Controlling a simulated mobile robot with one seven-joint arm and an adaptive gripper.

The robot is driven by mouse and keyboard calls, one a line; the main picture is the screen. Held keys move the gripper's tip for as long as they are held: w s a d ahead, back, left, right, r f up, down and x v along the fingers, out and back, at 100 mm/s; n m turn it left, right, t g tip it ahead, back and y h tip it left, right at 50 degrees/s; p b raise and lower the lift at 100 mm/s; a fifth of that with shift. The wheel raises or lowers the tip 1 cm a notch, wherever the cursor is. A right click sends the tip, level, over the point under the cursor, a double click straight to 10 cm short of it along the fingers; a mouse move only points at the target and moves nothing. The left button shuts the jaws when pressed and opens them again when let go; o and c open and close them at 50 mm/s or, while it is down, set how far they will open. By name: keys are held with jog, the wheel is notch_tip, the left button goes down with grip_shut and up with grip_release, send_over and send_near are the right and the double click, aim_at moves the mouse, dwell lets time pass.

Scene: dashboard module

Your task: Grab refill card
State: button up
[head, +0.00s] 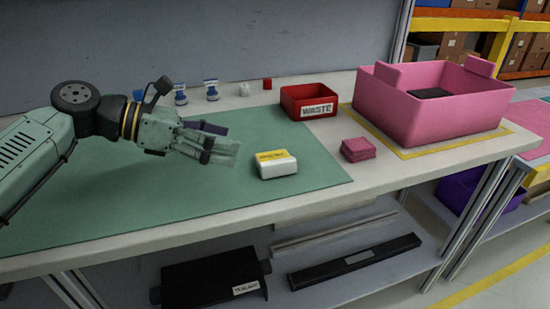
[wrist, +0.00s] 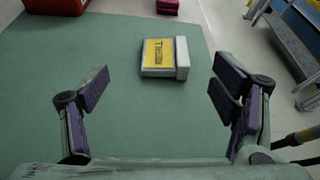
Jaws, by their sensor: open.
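The refill card is most likely the white block with a yellow printed label (head: 276,164), which lies on the green mat (head: 310,172) near its right edge. In the wrist view the labelled block (wrist: 165,57) lies ahead of my gripper, roughly midway between the two fingers but farther off. My gripper (head: 222,142) is to the left of the block in the head view, above the mat. In the wrist view my gripper (wrist: 160,92) has its purple-padded fingers spread wide with nothing between them.
A red WASTE bin (head: 309,102) stands behind the block. A stack of pink pads (head: 358,149) lies to its right. A large pink bin (head: 428,108) stands at the right. Small blue-and-white items (head: 181,93) stand at the back. The mat around the block is clear.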

send_near(283, 157)
jog(key=shift+w+d+f, duration=0.1)
jog(key=shift+w+d, duration=0.15)
jog(key=shift+d, duration=0.25)
jog(key=shift+w+d+f, duration=0.1)
jog(key=shift+w+d, duration=0.15)
jog(key=shift+d, duration=0.25)
jog(key=shift+s+f+p+x, duration=0.15)
jog(key=shift+p+x, duration=0.25)
jog(key=shift+x, duration=0.9)
jog(key=shift+s+f+p+x, duration=0.15)
jog(key=shift+p+x, duration=0.2)
jog(key=shift+x, duration=1)
jog(key=shift+a, duration=0.1)
jog(key=shift+c, duration=0.5)
jog(key=c, duration=1)
jog(key=shift+r, duration=0.1)
